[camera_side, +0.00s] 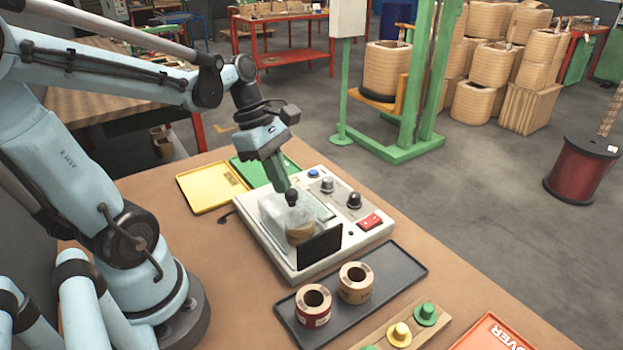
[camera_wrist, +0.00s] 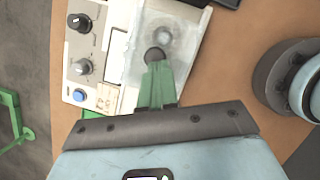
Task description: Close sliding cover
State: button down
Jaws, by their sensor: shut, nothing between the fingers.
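The sliding cover (camera_side: 273,211) is a clear box-like hood on the white test machine (camera_side: 277,262). A brown coil (camera_side: 299,232) shows under or behind the clear plastic, near the black panel (camera_side: 320,247). In the wrist view the cover (camera_wrist: 181,33) looks like a translucent sheet with a dark round knob (camera_wrist: 154,55) on it. My gripper (camera_side: 289,190) has green fingers and points down at the knob. Its shut fingertips (camera_wrist: 156,68) are at the knob, touching it or very close; I cannot tell which.
A dark tray (camera_side: 391,273) with two coils (camera_side: 355,281) lies in front. Yellow (camera_side: 208,187) and green (camera_side: 252,171) trays lie behind.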

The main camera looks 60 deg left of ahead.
jog(key=shift+s+d, duration=0.1)
jog(key=shift+d, duration=1.25)
jog(key=shift+f, duration=0.1)
